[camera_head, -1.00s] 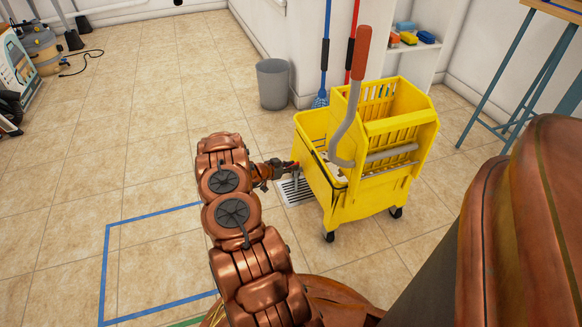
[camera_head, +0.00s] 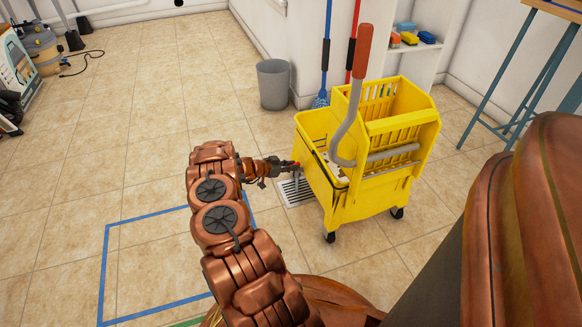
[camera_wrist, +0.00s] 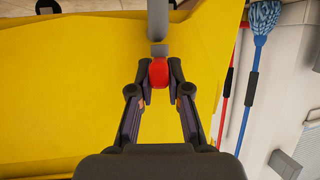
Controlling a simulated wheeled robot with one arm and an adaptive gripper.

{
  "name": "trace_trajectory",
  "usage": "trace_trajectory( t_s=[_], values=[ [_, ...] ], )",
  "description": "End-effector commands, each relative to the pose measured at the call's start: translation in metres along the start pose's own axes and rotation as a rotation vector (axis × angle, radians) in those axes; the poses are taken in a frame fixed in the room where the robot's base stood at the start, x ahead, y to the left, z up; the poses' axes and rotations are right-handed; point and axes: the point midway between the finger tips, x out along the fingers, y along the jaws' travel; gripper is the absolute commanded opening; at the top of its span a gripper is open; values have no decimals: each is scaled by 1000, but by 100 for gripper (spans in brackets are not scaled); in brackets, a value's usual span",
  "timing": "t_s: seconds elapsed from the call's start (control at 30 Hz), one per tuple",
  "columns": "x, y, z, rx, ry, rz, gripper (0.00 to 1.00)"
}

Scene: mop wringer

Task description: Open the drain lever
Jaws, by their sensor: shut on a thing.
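The yellow mop bucket (camera_head: 345,200) with its wringer (camera_head: 400,115) stands on casters on the tiled floor, right of centre in the head view. The wringer's long grey handle with a red-brown grip (camera_head: 364,52) rises from it. In the wrist view a small red-tipped lever (camera_wrist: 159,73) on a grey stem lies in front of the yellow bucket wall (camera_wrist: 70,90). My gripper (camera_wrist: 159,82) is shut on this red tip, one finger on each side. In the head view my gripper (camera_head: 290,166) is at the bucket's left side; the lever is too small there to make out well.
A floor drain grate (camera_head: 296,190) lies beside the bucket, below my gripper. A grey bin (camera_head: 273,84) and a blue mop (camera_head: 321,98) stand behind. A blue tape outline (camera_head: 107,260) marks the floor at left. A blue-legged table (camera_head: 540,80) is at right.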

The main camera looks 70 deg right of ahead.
Motion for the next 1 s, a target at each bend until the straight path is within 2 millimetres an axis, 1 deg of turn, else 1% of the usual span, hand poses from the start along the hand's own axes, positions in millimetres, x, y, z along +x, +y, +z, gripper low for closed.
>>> trace_trajectory(
  t_s=[0.1,0.13,0.33,0.37,0.63,0.73,0.87,1.0],
  values=[
    [0,0,-1,1,0,0,0],
    [0,0,0,1,0,0,20],
    [0,0,0,1,0,0,40],
    [0,0,0,1,0,0,42],
    [-1,0,0,1,0,-1,42],
    [-6,-1,0,0,-1,-2,42],
    [-22,-2,-1,2,-2,-5,42],
    [-48,-2,-1,1,-1,-5,42]
  ],
)
